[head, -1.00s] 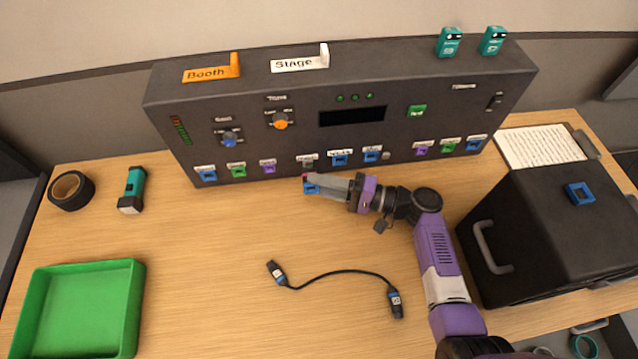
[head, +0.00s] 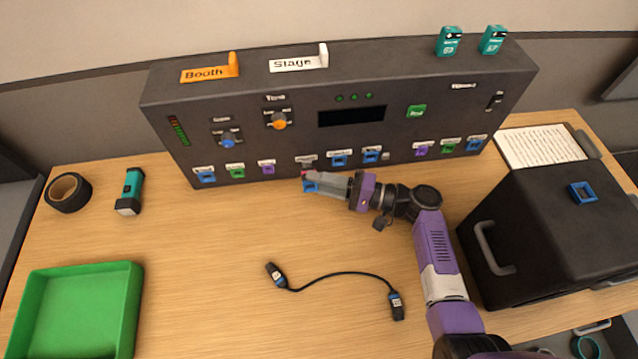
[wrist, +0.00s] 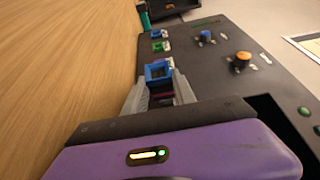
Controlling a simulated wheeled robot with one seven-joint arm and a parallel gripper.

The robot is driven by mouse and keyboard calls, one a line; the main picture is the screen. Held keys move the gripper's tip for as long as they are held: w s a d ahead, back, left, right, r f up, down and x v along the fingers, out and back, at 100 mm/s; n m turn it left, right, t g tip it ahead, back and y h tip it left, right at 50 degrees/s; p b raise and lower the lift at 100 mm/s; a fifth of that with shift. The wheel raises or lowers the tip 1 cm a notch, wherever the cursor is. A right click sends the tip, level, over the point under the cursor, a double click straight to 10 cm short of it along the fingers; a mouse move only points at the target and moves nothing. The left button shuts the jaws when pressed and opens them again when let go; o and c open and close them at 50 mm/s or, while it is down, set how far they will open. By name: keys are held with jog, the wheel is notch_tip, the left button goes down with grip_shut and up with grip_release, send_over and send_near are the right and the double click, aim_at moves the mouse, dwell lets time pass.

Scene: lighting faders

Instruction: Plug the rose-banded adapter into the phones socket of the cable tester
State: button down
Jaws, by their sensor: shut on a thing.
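The cable tester (head: 330,145) is the long dark box at the back of the table, with a row of coloured sockets along its lower front. My gripper (head: 313,183) is shut on a small blue adapter (head: 309,187), just in front of the grey socket (head: 307,162). A pinkish-red bit shows at the adapter's tip. In the wrist view the blue adapter (wrist: 158,71) sits between my fingertips, with a dark rose patch below it. The socket labels are too small to read, so I cannot tell which is phones. I cannot tell whether the adapter touches the panel.
A cable (head: 340,274) with two plugs lies on the table in front. A green tray (head: 137,300), black tape roll (head: 84,194) and teal torch (head: 132,188) are at left. A black case (head: 545,250) with a blue frame on top stands at right. The left-centre table is clear.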

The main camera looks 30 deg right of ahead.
jog(key=shift+w+d+r+b, duration=0.1)
jog(key=shift+w+d+b, duration=0.2)
jog(key=shift+w+b, duration=0.4)
dwell(1.7)
jog(key=c, duration=0.9)
grip_release()
jog(key=shift+c, duration=0.2)
jog(key=shift+s, duration=0.1)
